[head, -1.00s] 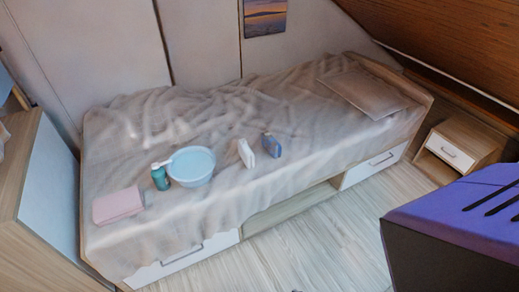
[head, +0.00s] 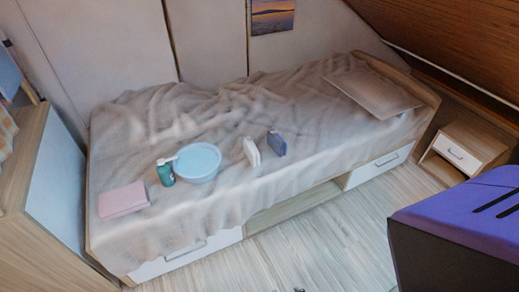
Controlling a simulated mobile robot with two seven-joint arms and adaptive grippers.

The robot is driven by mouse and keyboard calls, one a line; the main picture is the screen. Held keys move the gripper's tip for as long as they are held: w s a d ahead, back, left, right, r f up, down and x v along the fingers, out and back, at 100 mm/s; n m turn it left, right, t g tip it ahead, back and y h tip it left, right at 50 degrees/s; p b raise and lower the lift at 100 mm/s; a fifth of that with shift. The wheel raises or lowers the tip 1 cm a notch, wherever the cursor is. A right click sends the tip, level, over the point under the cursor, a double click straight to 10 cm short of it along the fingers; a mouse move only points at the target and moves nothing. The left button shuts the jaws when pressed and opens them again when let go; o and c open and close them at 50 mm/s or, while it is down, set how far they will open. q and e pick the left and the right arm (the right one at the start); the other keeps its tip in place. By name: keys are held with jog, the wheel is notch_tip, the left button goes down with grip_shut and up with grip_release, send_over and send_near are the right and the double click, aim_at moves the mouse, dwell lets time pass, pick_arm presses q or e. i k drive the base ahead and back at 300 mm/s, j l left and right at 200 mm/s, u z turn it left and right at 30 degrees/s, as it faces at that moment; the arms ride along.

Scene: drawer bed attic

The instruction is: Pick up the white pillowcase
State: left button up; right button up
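I cannot single out a white pillowcase with certainty. A flat pale grey-beige pillow-like piece (head: 374,92) lies at the far right end of the bed (head: 290,160). A small white upright item (head: 252,153) stands on the bed right of the bowl; it is too small to tell what it is. A folded pink cloth (head: 123,200) lies near the bed's front left corner. Neither of my grippers is in view.
On the bed are a light blue bowl (head: 198,162), a green bottle (head: 165,173) and a blue item (head: 276,144). A nightstand (head: 464,151) is at the right. A purple-topped dark object (head: 455,222) fills the lower right.

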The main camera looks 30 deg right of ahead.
aim_at(251, 151)
jog(key=i+l+u, duration=0.1)
jog(key=l, duration=0.35)
jog(key=i+l+u, duration=0.1)
jog(key=i+l, duration=0.15)
jog(key=l, duration=0.2)
jog(key=i+l+u, duration=0.15)
jog(key=l, duration=0.3)
jog(key=i+l+u, duration=0.1)
jog(key=l, duration=0.35)
jog(key=i+l+u, duration=0.1)
jog(key=l, duration=0.4)
jog(key=i+l+u, duration=0.1)
jog(key=l, duration=0.4)
jog(key=i+l, duration=0.1)
jog(key=l, duration=0.35)
jog(key=i+l+u, duration=0.1)
jog(key=l, duration=0.4)
